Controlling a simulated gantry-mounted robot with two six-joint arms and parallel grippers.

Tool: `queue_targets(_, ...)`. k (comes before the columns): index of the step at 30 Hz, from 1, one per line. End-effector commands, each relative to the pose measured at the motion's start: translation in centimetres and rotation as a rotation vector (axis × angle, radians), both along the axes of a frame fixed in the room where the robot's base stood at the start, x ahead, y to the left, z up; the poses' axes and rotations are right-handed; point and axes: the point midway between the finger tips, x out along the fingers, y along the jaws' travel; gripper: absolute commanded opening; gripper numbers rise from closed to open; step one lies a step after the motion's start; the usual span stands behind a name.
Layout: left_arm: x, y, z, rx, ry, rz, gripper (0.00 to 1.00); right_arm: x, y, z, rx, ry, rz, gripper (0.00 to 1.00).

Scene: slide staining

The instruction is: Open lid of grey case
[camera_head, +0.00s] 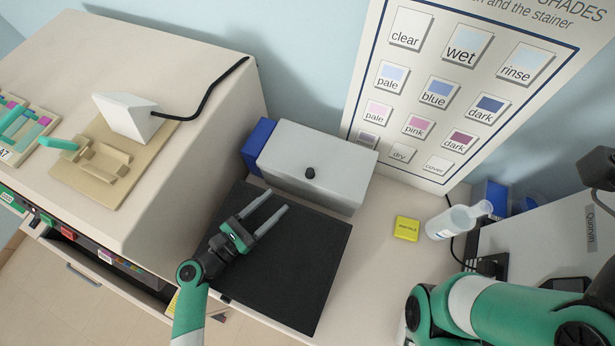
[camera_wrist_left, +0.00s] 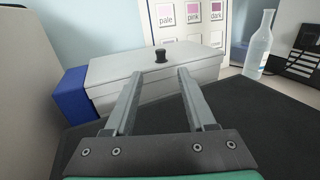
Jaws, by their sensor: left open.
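The grey case (camera_head: 318,163) stands at the back of the bench, behind a black mat, with its lid shut. A black knob (camera_head: 310,173) sits on the lid. In the left wrist view the case (camera_wrist_left: 108,95) is straight ahead and the knob (camera_wrist_left: 160,55) shows between my fingertips, farther off. My left gripper (camera_head: 268,206) is open and empty above the black mat, in front of the case and apart from it. It also shows in the left wrist view (camera_wrist_left: 157,80). Of my right arm only green and white links show at the lower right; its gripper is out of view.
The black mat (camera_head: 300,270) lies in front of the case. A blue box (camera_head: 256,142) stands at the case's left. A large beige machine (camera_head: 215,80) fills the left side.

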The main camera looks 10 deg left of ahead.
Motion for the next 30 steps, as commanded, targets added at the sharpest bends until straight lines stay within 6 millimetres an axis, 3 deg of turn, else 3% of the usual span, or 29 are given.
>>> queue_targets(15, 8.3, -5.6, 0.0, 0.001, -0.003, -0.003, 0.56, 0.0, 0.0, -1.3, 0.000, 0.001, 0.000, 0.50)
queue_targets(26, 9.0, -6.1, 0.1, 0.002, -0.003, -0.001, 0.56, 0.0, 0.0, -1.3, 0.000, 0.001, 0.000, 0.50)
queue_targets(30, 9.0, -6.1, 0.1, 0.002, -0.003, -0.001, 0.32, 0.0, 0.0, -1.3, 0.000, 0.001, 0.000, 0.50)
